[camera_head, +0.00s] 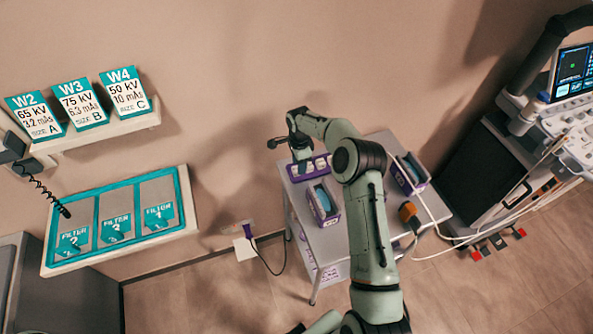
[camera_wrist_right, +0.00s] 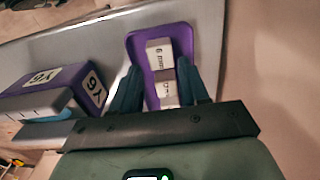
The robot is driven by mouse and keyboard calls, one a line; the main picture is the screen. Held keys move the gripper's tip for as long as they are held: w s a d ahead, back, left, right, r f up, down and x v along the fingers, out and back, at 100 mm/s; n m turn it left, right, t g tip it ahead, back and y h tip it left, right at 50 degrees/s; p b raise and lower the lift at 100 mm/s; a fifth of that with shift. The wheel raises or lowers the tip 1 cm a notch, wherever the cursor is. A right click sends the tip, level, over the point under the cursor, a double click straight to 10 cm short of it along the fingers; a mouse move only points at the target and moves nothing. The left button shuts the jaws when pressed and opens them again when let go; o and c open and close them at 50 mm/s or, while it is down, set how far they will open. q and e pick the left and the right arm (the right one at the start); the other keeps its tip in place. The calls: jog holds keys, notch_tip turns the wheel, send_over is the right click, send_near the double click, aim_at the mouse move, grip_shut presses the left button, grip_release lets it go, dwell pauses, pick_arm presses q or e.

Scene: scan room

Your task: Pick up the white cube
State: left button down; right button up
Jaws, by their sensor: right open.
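Pale white blocks sit in a narrow purple tray (camera_head: 291,170) on the grey cart in the head view. In the right wrist view the purple tray (camera_wrist_right: 134,40) holds a white block with dark lettering (camera_wrist_right: 159,52) and another white block (camera_wrist_right: 168,92) nearer the gripper. I cannot tell which one is the white cube. My right gripper (camera_head: 300,153) is over the tray's back side; in its wrist view the open fingers (camera_wrist_right: 160,85) stand on either side of the tray's near end. Nothing is seen held. My left gripper is not in view.
Purple boxes stand on the cart (camera_head: 340,245), one (camera_head: 322,203) close to the tray and one (camera_head: 410,172) at right. A labelled purple box (camera_wrist_right: 55,90) is left of my fingers in the wrist view. An ultrasound machine (camera_head: 530,130) stands right; a filter board (camera_head: 120,220) hangs left.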

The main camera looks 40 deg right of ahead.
jog(key=shift+w+f, duration=0.2)
jog(key=shift+f, duration=1.3)
jog(key=c, duration=0.8)
jog(key=shift+r, duration=0.1)
